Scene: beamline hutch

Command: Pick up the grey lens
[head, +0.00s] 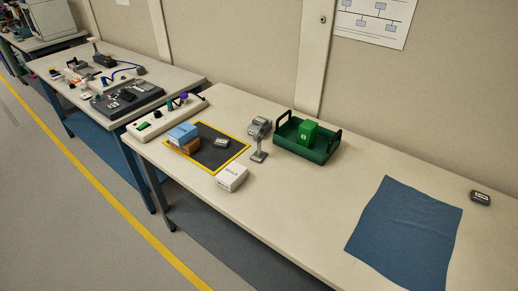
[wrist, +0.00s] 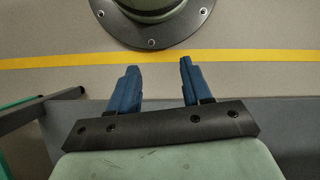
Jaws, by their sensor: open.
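I cannot tell for sure which thing is the grey lens. Grey candidates in the head view are a small grey piece (head: 221,143) lying on the yellow-edged dark mat (head: 208,160), a grey device (head: 260,125) behind a small grey stand (head: 259,154), and a small dark grey block (head: 480,197) at the far right of the table. My gripper (wrist: 159,66) shows only in the wrist view. Its two blue fingers are apart with nothing between them, above the floor and away from these things.
The long table (head: 310,215) also holds a green tray (head: 299,152) with a green box (head: 309,132), a white box (head: 232,178), a blue box (head: 182,134) on a brown one (head: 186,147), a white strip (head: 167,115), and a blue cloth (head: 405,235). Its middle front is clear.

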